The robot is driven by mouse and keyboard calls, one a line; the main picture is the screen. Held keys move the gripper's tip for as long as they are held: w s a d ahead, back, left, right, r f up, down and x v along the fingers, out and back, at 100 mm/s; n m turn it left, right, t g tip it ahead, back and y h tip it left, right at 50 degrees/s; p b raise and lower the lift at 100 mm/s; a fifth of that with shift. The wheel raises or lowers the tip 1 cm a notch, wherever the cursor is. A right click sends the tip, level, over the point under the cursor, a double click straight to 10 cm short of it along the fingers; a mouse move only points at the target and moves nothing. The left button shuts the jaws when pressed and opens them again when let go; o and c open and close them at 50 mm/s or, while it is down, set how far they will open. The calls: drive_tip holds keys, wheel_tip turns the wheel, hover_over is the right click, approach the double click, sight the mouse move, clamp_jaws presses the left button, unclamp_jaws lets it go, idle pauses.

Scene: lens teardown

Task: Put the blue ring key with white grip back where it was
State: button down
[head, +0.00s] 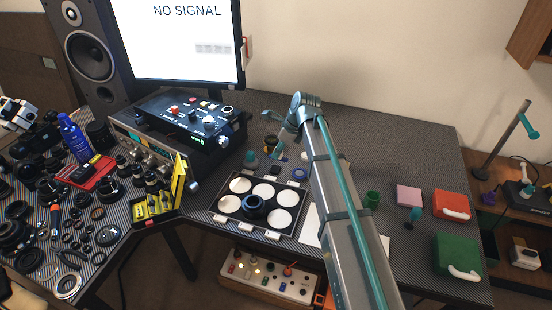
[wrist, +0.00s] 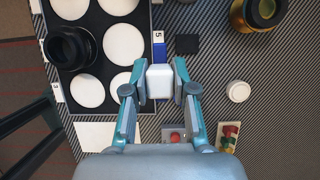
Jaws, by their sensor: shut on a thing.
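My gripper (wrist: 160,68) is shut on the white grip of the ring key (wrist: 160,82), seen between its fingers in the wrist view. A blue patch (wrist: 158,52) shows just beyond the fingertips, beside a white label marked 5; I cannot tell whether it is part of the key. In the head view my gripper (head: 277,146) is small, over the table behind the black tray (head: 222,213); the key is hard to make out there. The tray has several white round pads, and a black lens part (wrist: 72,48) stands on it at left.
A dark square (wrist: 186,43) lies right of the fingertips. A brass-rimmed lens part (wrist: 258,10), a white round cap (wrist: 238,91) and a colored-button strip (wrist: 229,137) lie further right. Orange (head: 452,204) and green (head: 458,255) cases stand at the table's right.

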drive_tip(key=w+f, duration=0.1)
drive_tip(key=f, duration=0.1)
drive_tip(key=w+a+f, duration=0.1)
drive_tip(key=w+f, duration=0.1)
drive_tip(key=w+f+p, duration=0.1)
drive_tip(key=w+f, duration=0.1)
drive_tip(key=shift+w+a, duration=0.2)
drive_tip(key=shift+a, duration=0.1)
drive_tip(key=shift+w+f+p, duration=0.15)
drive_tip(key=shift+f+p, duration=0.45)
drive_tip(key=shift+f, duration=1.15)
drive_tip(key=shift+f, duration=0.6)
drive_tip(key=c, duration=0.9)
unclamp_jaws()
drive_tip(key=shift+c, duration=0.2)
drive_tip(key=shift+r, duration=0.15)
drive_tip(key=shift+r, duration=0.25)
drive_tip(key=b+v, duration=0.1)
drive_tip(key=v, duration=1.1)
drive_tip(key=shift+r+b, duration=0.25)
drive_tip(key=shift+b, duration=0.15)
